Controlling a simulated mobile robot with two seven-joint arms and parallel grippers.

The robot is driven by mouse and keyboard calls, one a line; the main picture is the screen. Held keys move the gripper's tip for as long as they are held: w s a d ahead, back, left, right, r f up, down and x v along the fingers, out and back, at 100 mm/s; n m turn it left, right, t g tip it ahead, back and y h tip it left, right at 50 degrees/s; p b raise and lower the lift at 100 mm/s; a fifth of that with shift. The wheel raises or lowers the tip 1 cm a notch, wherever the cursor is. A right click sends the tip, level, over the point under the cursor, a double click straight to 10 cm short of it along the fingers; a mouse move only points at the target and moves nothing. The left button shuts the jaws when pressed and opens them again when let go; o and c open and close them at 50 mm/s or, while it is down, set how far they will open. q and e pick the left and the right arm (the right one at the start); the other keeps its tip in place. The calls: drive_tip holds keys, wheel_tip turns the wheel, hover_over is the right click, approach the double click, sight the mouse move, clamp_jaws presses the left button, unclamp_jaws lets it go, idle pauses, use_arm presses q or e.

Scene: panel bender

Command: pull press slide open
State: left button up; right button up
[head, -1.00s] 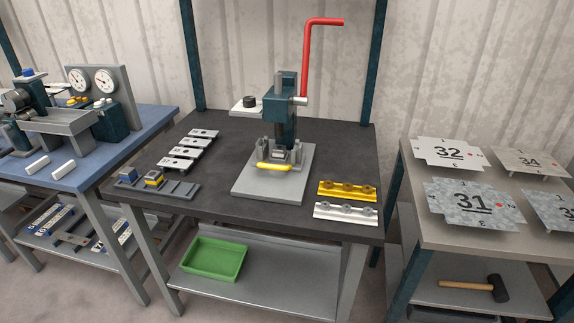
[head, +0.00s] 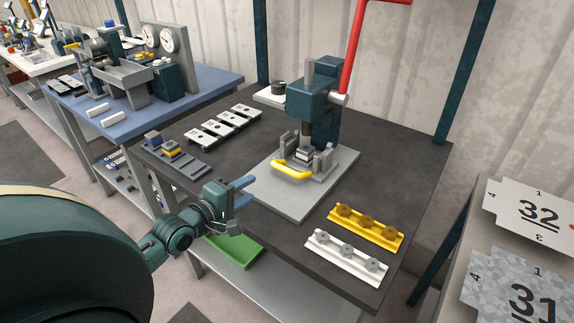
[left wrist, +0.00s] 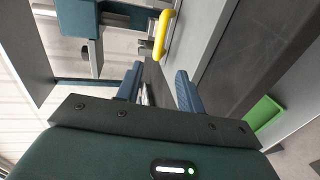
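The bench press (head: 318,105) stands on a grey base plate (head: 291,208) on the dark table, with a red lever (head: 357,45) rising above it. The slide's yellow handle (head: 291,170) faces the front of the press; it also shows at the top of the left wrist view (left wrist: 162,34). My left gripper (head: 245,192) is in front of the base plate, near the table's front edge. Its two blue fingers are apart with nothing between them, and the handle lies beyond the fingertips (left wrist: 160,76), not touching them. My right gripper is not in view.
A yellow rail (head: 365,229) and a white rail (head: 346,259) lie right of the press. Several metal plates (head: 222,125) and a grey fixture (head: 181,160) lie left. A green bin (head: 236,253) sits on the shelf below, also visible in the left wrist view (left wrist: 264,113).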

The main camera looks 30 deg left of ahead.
sight(281, 170)
use_arm(q)
drive_tip(key=shift+w, duration=0.45)
drive_tip(key=x, duration=1.2)
drive_tip(key=shift+d, duration=0.15)
drive_tip(key=shift+c, duration=0.2)
clamp_jaws()
